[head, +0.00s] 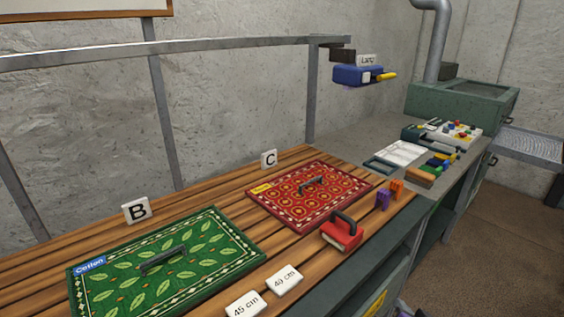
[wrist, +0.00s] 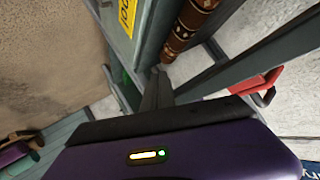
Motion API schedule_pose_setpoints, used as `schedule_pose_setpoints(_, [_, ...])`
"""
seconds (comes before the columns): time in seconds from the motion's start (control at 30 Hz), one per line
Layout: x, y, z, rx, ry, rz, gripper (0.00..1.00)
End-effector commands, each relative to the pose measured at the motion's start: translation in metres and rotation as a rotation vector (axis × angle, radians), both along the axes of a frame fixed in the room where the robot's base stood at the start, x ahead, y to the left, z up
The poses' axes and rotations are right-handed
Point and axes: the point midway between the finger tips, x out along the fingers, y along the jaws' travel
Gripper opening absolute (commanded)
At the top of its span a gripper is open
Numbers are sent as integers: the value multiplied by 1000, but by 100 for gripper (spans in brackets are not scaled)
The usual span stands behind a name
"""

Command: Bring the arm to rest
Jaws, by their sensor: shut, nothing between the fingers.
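My gripper (wrist: 158,76) shows in the wrist view, its dark fingers together with nothing between them. It hangs clear of the things around it, as far as this view shows. My gripper itself cannot be made out in the head view. The wooden slatted bench carries a green leaf-patterned rug (head: 165,268) marked Cotton and a red patterned rug (head: 308,194), each with a dark handle on top. A red block with a dark handle (head: 342,232) stands at the bench's front edge.
A blue tool (head: 358,75) hangs by the Lang sign. White cards (head: 284,280), purple and orange pieces (head: 390,194), a white tray (head: 402,153) and a button panel (head: 455,133) lie along the bench and counter. Open floor (head: 505,210) is at right. A rolled patterned rug (wrist: 190,25) shows in the wrist view.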

Motion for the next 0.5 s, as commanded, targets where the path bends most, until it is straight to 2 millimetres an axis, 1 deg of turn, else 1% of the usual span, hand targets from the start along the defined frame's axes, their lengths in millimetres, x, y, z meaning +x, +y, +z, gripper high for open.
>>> schedule_pose_setpoints(0.03, [-12, 4, 3, -30, -34, 7, 0])
schedule_pose_setpoints(0.17, [-44, 13, 17, -112, -125, 26, 0])
schedule_pose_setpoints(0.37, [-116, 34, 40, -239, -245, 59, 0])
schedule_pose_setpoints(0.4, [-132, 38, 45, -262, -265, 67, 0])
schedule_pose_setpoints(0.47, [-155, 45, 53, -295, -291, 78, 0])
schedule_pose_setpoints(0.5, [-170, 49, 59, -316, -307, 85, 0])
